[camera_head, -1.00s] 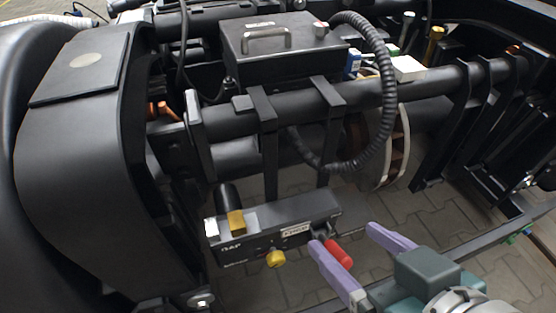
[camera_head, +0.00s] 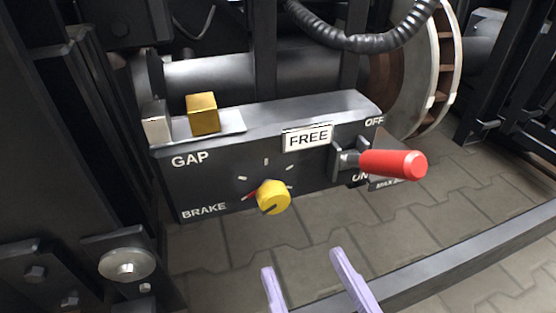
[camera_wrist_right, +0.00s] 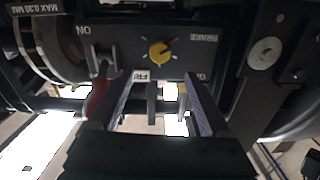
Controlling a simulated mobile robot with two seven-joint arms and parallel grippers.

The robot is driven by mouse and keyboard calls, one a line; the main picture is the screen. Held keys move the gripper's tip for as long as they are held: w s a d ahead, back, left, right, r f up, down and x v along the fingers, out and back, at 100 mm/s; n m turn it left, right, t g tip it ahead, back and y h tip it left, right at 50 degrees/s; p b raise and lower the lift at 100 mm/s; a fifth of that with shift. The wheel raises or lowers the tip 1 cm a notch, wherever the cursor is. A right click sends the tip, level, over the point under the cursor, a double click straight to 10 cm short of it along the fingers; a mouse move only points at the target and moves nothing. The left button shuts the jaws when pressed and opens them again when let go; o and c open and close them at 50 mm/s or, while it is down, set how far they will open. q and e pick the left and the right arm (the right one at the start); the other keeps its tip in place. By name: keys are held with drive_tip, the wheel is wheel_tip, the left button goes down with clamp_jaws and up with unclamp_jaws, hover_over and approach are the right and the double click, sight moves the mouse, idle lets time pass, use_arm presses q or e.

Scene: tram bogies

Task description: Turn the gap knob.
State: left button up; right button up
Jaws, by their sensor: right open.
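The yellow gap knob (camera_head: 274,197) sits on the front of a black box (camera_head: 225,180) marked GAP and BRAKE. A dark line crosses its face, and a red mark and white ticks surround it. In the right wrist view, the knob (camera_wrist_right: 160,53) appears upside down, beyond the fingertips and roughly central between them. My right gripper (camera_head: 303,264) is open and empty, with two purple fingers below the knob in the head view and apart from it. It also shows in the right wrist view (camera_wrist_right: 155,82). My left gripper is not in view.
A red-handled lever (camera_head: 393,163) sticks out right of the knob, between OFF and ON. A FREE plate (camera_head: 307,138) and a brass block (camera_head: 203,114) sit above. A dark rail (camera_head: 450,257) crosses at lower right. Paved floor shows below the box.

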sight(276, 204)
drive_tip(key=b+x, duration=0.5)
drive_tip(key=x, duration=0.4)
drive_tip(key=shift+f, duration=0.2)
drive_tip(key=shift+w+a+r, duration=0.15)
drive_tip(key=shift+w, duration=0.3)
drive_tip(key=shift+c, duration=0.3)
clamp_jaws()
